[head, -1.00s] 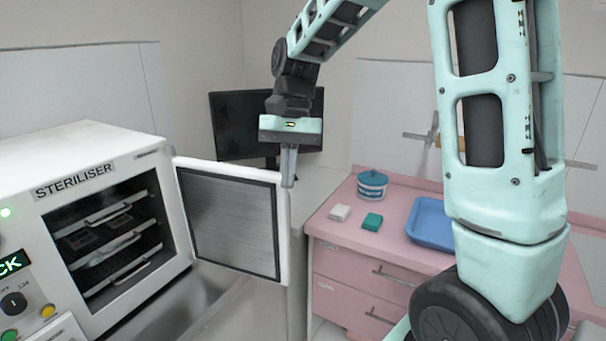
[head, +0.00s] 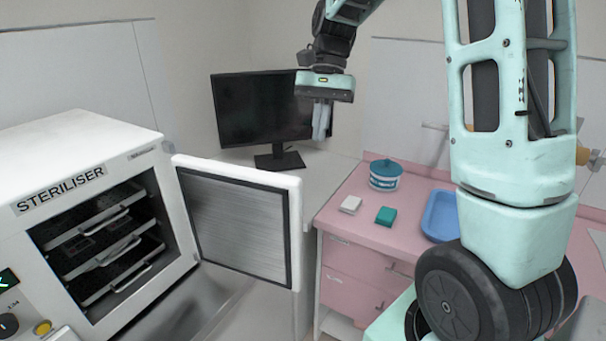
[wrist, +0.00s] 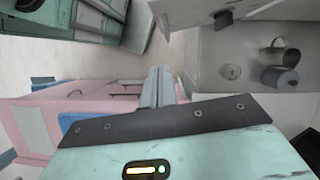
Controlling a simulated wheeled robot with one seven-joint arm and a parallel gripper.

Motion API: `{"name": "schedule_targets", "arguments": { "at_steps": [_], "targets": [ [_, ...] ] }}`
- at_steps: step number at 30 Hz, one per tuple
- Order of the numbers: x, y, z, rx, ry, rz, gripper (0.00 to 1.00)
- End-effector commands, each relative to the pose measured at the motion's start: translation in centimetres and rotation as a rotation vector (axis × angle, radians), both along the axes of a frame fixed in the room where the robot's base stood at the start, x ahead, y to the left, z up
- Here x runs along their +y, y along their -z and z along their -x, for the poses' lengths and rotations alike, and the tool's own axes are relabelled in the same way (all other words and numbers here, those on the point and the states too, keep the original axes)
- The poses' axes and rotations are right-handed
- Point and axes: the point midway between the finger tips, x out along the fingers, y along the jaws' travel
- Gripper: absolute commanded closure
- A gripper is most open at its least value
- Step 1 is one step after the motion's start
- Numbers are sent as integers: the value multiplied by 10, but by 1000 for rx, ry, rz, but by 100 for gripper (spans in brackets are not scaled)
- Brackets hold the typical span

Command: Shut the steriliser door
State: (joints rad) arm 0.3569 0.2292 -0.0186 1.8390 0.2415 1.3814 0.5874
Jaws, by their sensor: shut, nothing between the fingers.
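The white steriliser (head: 85,165) stands at the left in the head view, with shelved trays (head: 105,245) showing inside. Its door (head: 240,220) is hinged at the right of the opening and stands wide open, its brushed metal inner face toward me. My gripper (head: 321,136) is shut and empty. It points down, above and to the right of the door's free edge, apart from it in the picture. The shut fingers also show in the wrist view (wrist: 158,75). A pale panel at the top right of the wrist view may be the door; I cannot tell.
A dark monitor (head: 262,108) stands behind the door. At the right, a pink cabinet (head: 350,265) carries a teal-and-white tub (head: 386,177), a white block (head: 350,204), a green block (head: 385,216) and a blue tray (head: 440,217).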

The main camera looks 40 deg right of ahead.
Motion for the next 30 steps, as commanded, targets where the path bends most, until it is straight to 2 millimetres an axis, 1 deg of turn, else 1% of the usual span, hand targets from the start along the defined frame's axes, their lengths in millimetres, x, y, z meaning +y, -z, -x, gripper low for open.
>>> {"name": "schedule_targets", "arguments": {
  "at_steps": [2,5,8,18,20,24,30],
  "targets": [
    [1,3,1,4,3,-1,100],
    [5,13,3,5,2,-2,100],
    [11,29,7,7,1,-3,100],
    [33,92,21,7,1,-2,100],
    [43,87,25,3,-1,-1,100],
    [58,89,34,4,1,-1,100],
    [66,91,39,2,1,0,100]
  ]
}}
